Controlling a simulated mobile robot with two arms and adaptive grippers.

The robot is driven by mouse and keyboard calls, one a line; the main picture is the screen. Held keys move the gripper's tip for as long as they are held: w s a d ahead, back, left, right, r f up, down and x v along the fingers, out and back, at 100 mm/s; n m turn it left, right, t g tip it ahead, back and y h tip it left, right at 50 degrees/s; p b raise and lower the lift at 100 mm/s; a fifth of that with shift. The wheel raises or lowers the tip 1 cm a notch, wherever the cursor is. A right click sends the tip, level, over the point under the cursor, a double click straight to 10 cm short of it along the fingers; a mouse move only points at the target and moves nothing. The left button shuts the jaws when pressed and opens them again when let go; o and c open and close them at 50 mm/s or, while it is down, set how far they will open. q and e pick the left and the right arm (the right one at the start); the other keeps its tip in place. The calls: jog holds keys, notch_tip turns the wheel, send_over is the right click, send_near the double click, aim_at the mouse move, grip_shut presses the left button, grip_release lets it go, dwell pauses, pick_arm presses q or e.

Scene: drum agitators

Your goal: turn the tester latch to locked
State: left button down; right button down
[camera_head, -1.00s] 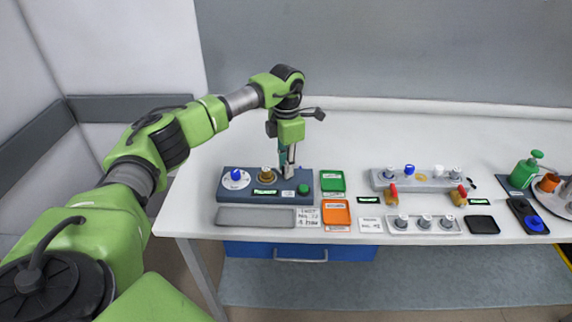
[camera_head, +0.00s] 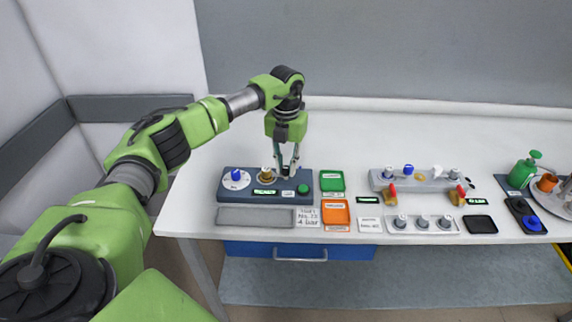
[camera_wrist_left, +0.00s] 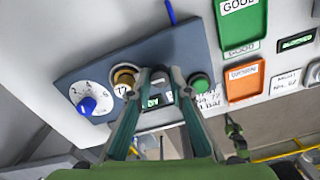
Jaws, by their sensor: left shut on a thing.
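The tester (camera_head: 308,183) is a dark blue-grey box on the left part of the table. It carries a white dial with a blue knob (camera_head: 236,175), a brass part (camera_head: 267,173), a lit display (camera_head: 265,191) and a green button (camera_head: 303,189). My left gripper (camera_head: 287,173) points down over the back of the tester, between the brass part and the button. In the left wrist view its fingertips (camera_wrist_left: 161,76) are shut on a small part just above the display. I take this part for the latch; the fingers mostly hide it, so its position cannot be read.
A grey tray (camera_head: 255,216) lies in front of the tester. A green tray (camera_head: 332,181) and an orange tray (camera_head: 336,212) lie to its right. Further right are a grey rack (camera_head: 421,180) and a green bottle (camera_head: 525,170).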

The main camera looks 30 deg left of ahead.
aim_at(286, 167)
pick_arm(q)
jog(key=shift+r+n, duration=0.1)
jog(key=shift+n, duration=0.2)
dwell(0.4)
jog(key=c, duration=1.9)
grip_release()
notch_tip(286, 167, up, 12)
jog(key=shift+f, duration=0.1)
